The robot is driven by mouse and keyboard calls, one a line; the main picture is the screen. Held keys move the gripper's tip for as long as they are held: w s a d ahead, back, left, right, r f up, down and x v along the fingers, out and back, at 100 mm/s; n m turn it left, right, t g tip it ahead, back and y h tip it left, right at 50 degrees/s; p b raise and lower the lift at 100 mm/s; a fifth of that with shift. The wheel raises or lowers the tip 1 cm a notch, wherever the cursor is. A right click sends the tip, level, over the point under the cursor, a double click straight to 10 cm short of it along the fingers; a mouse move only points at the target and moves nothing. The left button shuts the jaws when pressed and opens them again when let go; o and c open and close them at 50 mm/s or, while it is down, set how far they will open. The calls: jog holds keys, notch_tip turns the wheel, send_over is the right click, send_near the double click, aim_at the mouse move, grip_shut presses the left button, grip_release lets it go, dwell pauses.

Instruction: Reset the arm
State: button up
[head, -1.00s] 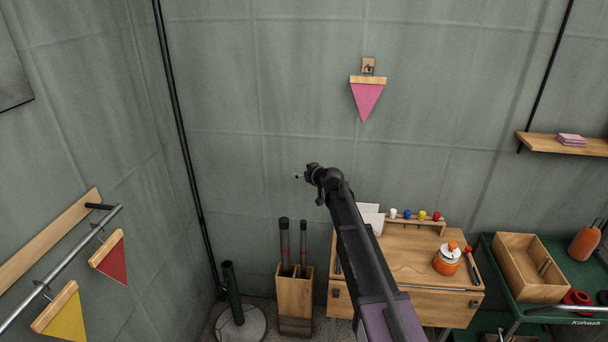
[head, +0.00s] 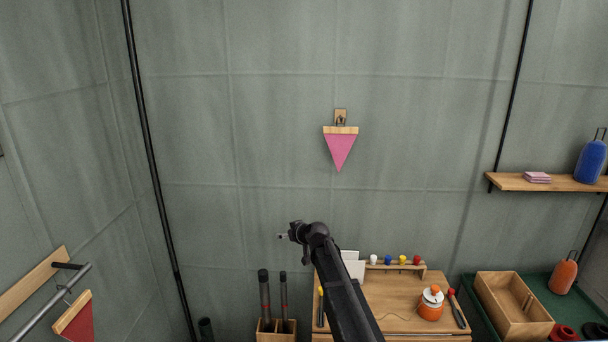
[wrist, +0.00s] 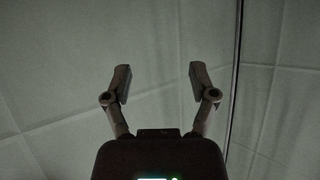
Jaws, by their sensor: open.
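My gripper (head: 283,236) is at the end of my raised arm, in front of the grey-green wall in the head view. It points left and sits above and left of the wooden desk (head: 400,290). In the wrist view my gripper (wrist: 157,82) has its two fingers wide apart, with nothing between them. Only the wall panels (wrist: 60,60) and a dark pole (wrist: 236,80) show beyond the fingers.
A pink pennant (head: 340,150) hangs on the wall above my gripper. A red pennant (head: 78,318) hangs from a rail at the lower left. The desk holds an orange jar (head: 431,309); a wooden box (head: 512,308) and a shelf (head: 510,184) are at the right.

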jog(key=s+d+f+m+g+h, duration=0.2)
jog(key=s+d, duration=0.6)
jog(key=s, duration=0.4)
jog(key=s+d+f+m+g+h, duration=0.2)
jog(key=s+d+f+g+h, duration=0.1)
jog(key=s+d, duration=0.6)
jog(key=s+d+f+m+g+h, duration=0.2)
jog(key=s+d, duration=0.6)
jog(key=s, duration=0.9)
notch_tip(320, 180, down, 3)
jog(key=m+g, duration=0.1)
jog(key=g, duration=0.1)
jog(key=shift+s+d+g+h, duration=0.2)
jog(key=shift+g+h, duration=0.1)
jog(key=shift+g, duration=0.1)
